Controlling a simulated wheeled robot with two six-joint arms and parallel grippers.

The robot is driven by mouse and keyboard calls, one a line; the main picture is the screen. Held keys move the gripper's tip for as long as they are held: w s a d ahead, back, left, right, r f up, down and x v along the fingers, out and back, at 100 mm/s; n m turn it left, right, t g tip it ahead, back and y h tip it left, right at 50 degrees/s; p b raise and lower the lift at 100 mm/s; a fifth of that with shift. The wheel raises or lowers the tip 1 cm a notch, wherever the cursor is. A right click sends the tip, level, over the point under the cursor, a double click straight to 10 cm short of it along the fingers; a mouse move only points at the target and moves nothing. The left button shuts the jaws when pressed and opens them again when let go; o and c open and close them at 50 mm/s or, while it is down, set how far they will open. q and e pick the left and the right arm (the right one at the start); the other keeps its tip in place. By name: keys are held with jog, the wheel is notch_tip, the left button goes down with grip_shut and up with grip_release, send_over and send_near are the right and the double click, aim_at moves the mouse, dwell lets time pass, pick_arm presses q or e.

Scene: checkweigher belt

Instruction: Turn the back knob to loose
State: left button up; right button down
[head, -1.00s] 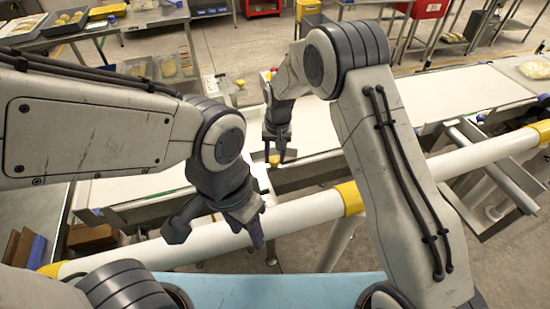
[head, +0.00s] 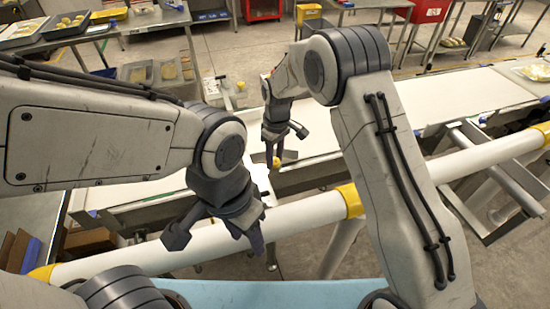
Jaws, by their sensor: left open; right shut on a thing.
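My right gripper (head: 275,150) points down at the gap between the two belt sections, with its fingers shut on a small yellow knob (head: 276,162). Only a bit of the knob shows below the fingers. The knob's markings and setting are too small to read. I cannot tell from this view whether another knob stands in front of it. My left gripper (head: 220,238) is open and empty, hanging over the white rail, nearer to me and left of the knob.
A white rail with yellow collars (head: 300,212) crosses in front of the white conveyor belt (head: 440,100). A bagged pack (head: 535,70) lies on the belt's right end. Tables with trays (head: 68,28) stand behind at left. A brown box (head: 92,240) sits at lower left.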

aim_at(275, 159)
jog(key=shift+w+r+n, duration=0.1)
jog(key=shift+n, duration=0.5)
jog(key=shift+c, duration=2.2)
grip_release()
notch_tip(275, 159, up, 10)
jog(key=b, duration=0.2)
jog(key=shift+w+d+r, duration=0.15)
jog(key=shift+w+r, duration=0.05)
jog(key=shift+s, duration=0.1)
